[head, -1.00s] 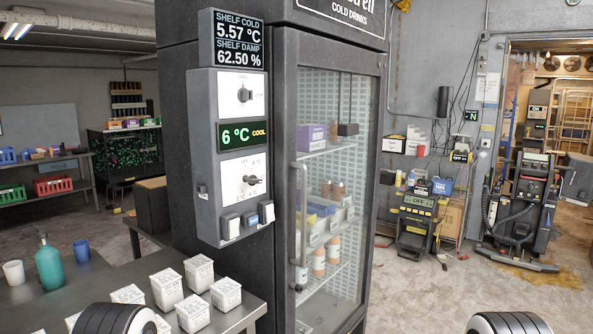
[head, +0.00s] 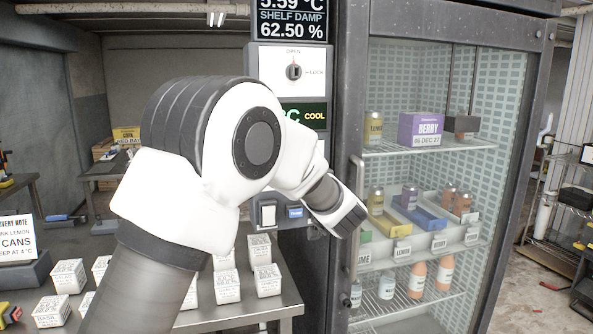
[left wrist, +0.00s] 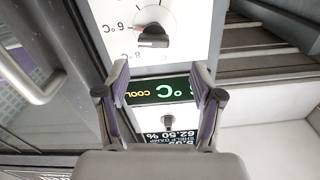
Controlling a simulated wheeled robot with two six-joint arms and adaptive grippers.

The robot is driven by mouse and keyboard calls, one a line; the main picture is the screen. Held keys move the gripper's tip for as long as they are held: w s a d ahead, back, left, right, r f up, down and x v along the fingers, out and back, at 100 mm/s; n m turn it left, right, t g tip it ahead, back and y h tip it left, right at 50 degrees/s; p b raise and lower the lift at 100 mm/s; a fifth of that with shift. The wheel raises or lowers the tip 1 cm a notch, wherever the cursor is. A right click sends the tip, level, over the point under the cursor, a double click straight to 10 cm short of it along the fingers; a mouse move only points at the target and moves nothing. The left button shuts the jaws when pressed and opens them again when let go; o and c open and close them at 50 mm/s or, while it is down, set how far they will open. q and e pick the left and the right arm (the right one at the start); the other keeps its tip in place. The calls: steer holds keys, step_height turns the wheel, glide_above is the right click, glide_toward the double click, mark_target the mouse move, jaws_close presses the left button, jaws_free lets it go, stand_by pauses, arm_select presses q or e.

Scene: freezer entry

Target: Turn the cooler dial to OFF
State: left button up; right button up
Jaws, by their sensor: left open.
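The cooler's control panel (head: 330,60) is mounted left of the glass door. Its temperature dial (left wrist: 155,38) is a black knob with a red mark on a white plate; in the left wrist view it appears upside down, beyond the fingertips. The mark points left, near the 6 °C and 8 labels. In the head view my left arm hides this dial. My left gripper (left wrist: 160,82) is open and empty, its fingers on either side of the green display (left wrist: 155,92), apart from the dial. An upper OPEN/LOCK knob (head: 293,72) points up. My right gripper is out of view.
The door handle (head: 356,215) stands right of the panel, close to my left wrist. White buttons (head: 268,213) sit below the panel's dials. A table with several white tubs (head: 267,279) is below. Shelves of drinks show behind the glass door.

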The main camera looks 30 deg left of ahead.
arm_select(q)
steer(key=x, duration=0.2)
steer(key=p+x, duration=0.1)
steer(key=x, duration=0.1)
steer(key=w+p+x, duration=0.1)
steer(key=x, duration=0.1)
steer(key=shift+w+d+f, duration=0.15)
steer(key=shift+w+f, duration=0.05)
steer(key=shift+f, duration=0.1)
steer(key=shift+w+a, duration=0.15)
steer(key=shift+a, duration=0.4)
steer(key=c, duration=1.2)
